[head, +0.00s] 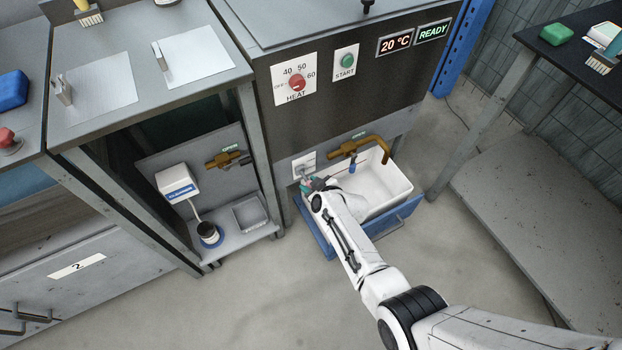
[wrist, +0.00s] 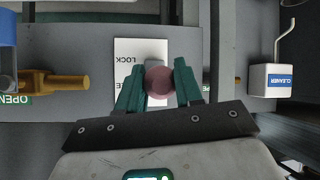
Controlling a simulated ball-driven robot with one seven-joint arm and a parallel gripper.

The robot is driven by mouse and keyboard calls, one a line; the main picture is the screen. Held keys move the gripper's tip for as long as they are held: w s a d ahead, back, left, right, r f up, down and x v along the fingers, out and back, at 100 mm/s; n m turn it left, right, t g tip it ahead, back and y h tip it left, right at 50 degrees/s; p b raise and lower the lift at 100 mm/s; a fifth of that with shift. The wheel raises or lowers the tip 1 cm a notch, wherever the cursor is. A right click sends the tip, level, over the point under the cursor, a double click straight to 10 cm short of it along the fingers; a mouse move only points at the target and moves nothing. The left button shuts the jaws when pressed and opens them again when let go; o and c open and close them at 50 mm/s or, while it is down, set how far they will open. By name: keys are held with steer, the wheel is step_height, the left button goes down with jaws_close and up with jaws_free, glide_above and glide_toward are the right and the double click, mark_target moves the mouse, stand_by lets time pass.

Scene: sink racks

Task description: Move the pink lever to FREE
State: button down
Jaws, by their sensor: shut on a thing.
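The pink lever's round knob (wrist: 158,80) sits between the two green fingers of my gripper (wrist: 159,66) in the wrist view. The fingers are closed against its sides. Behind it is a white label plate (wrist: 150,50) with LOCK printed at its left; lower lettering is partly hidden by the left finger. In the head view my gripper (head: 311,187) reaches the white plate (head: 303,161) low on the machine's front, and the lever is mostly hidden there.
The machine's HEAT dial (head: 297,83) and START button (head: 346,61) are above.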

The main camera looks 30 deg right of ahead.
steer(key=shift+w+r+g+p, duration=0.15)
steer(key=shift+r+g+p, duration=0.35)
steer(key=shift+g+p, duration=0.3)
steer(key=shift+w+r+g+p, duration=0.15)
steer(key=shift+r+g+p, duration=0.4)
steer(key=shift+p, duration=0.4)
steer(key=shift+f, duration=0.1)
steer(key=c, duration=0.8)
jaws_free()
steer(key=shift+o, duration=0.2)
steer(key=a+p+v, duration=0.1)
steer(key=p+v, duration=0.5)
steer(key=v, duration=0.4)
steer(key=shift+d+r, duration=0.4)
steer(key=shift+r, duration=0.05)
steer(key=shift+s, duration=0.1)
